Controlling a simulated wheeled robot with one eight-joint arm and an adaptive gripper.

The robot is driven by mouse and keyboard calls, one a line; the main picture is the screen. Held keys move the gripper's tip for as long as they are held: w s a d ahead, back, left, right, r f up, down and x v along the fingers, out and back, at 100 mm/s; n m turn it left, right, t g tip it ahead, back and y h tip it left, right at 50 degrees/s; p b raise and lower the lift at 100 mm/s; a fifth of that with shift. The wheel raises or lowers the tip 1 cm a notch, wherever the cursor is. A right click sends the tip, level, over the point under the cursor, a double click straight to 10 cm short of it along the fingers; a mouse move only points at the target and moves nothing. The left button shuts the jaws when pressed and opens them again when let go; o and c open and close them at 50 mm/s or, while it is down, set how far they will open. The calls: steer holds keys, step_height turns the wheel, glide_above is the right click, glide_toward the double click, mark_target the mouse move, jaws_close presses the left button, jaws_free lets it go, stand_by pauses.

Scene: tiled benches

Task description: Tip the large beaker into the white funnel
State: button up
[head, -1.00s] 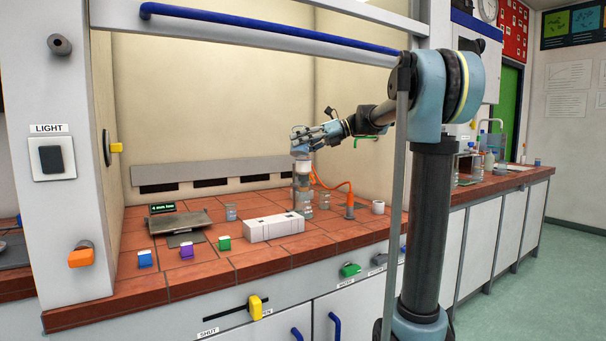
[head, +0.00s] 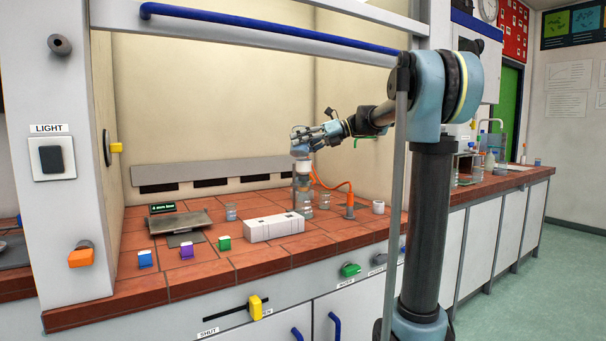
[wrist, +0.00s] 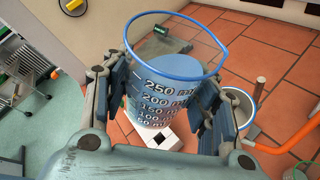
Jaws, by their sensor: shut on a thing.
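The large beaker (wrist: 170,88) has a blue rim, dark volume marks up to 250 and a pale blue liquid inside. My gripper (wrist: 165,100) is shut on its sides, and the beaker looks close to upright. In the head view my gripper (head: 304,142) is over the back of the tiled bench, above glassware (head: 305,204). A small white shape (head: 303,169) shows just under my gripper. I cannot tell whether it is the white funnel or part of the held beaker.
A second blue-rimmed vessel (wrist: 239,106) is close right of my gripper, with an upright rod (wrist: 260,87) beside it. An orange hose (head: 335,187) runs to the right. A long white block (head: 272,228) lies in front. A balance (head: 180,221) stands left. A sash rail hangs overhead.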

steer(key=shift+s+m+g+y, duration=0.25)
steer(key=shift+m+g+y, duration=0.35)
steer(key=shift+m, duration=0.8)
stand_by(6.6)
